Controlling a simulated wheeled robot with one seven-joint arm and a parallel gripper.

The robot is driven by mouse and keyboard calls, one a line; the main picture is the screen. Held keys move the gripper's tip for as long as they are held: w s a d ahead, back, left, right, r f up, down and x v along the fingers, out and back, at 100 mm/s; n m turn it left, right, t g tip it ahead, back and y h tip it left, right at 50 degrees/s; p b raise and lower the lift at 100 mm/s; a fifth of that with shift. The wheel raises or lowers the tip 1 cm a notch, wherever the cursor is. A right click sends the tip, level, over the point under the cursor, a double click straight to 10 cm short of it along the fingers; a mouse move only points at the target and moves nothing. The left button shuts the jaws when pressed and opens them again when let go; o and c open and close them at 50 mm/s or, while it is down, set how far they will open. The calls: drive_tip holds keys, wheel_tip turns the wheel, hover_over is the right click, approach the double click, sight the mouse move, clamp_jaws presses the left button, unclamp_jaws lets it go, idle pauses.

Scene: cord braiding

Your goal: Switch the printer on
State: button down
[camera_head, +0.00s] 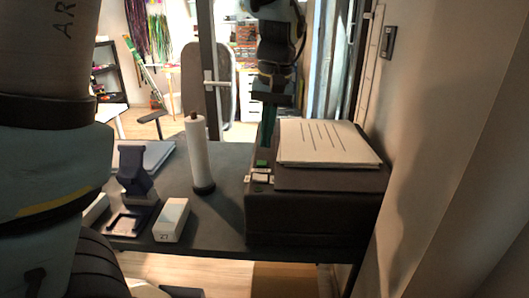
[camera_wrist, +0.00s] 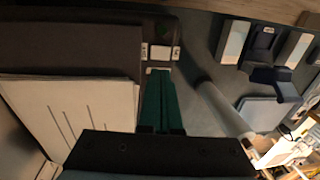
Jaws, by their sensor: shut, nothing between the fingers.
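The dark printer (camera_head: 310,217) stands on the right end of the dark table, with printed paper (camera_head: 325,142) on its top. It also shows in the wrist view (camera_wrist: 75,48). A small green button (camera_head: 262,163) and pale buttons (camera_head: 262,177) sit on a strip at its left edge. The pale buttons show in the wrist view (camera_wrist: 161,52). My gripper (camera_head: 266,145) is shut and empty, its green fingers pointing down over the button strip. In the wrist view its fingertips (camera_wrist: 158,74) lie beside the pale buttons. I cannot tell whether they touch a button.
A white roll on an upright holder (camera_head: 199,152) stands left of the printer. A white box (camera_head: 172,220) and a dark blue stand (camera_head: 134,172) are further left. The wall (camera_head: 440,150) is close on the right. Bare table (camera_head: 222,213) lies between roll and printer.

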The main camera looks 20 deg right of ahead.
wheel_tip(320, 180, up, 6)
hover_over(255, 175)
drive_tip(key=s+d, duration=0.2)
drive_tip(key=d, duration=0.1)
drive_tip(key=shift+w+d+b, duration=0.1)
drive_tip(key=shift+w+b, duration=0.15)
drive_tip(key=shift+b, duration=0.05)
drive_tip(key=shift+r, duration=0.1)
drive_tip(key=p, duration=0.2)
drive_tip(key=a+p, duration=0.1)
drive_tip(key=p, duration=0.1)
drive_tip(key=shift+w+a, duration=0.25)
drive_tip(key=shift+w, duration=0.05)
drive_tip(key=f+p, duration=0.1)
drive_tip(key=f, duration=0.3)
drive_tip(key=a+f+p, duration=0.1)
drive_tip(key=f, duration=0.4)
drive_tip(key=f+p, duration=0.1)
drive_tip(key=f, duration=0.3)
drive_tip(key=shift+w+a+f+p, duration=0.25)
drive_tip(key=shift+w+f+p, duration=0.05)
drive_tip(key=shift+w+f, duration=0.1)
drive_tip(key=shift+f, duration=0.15)
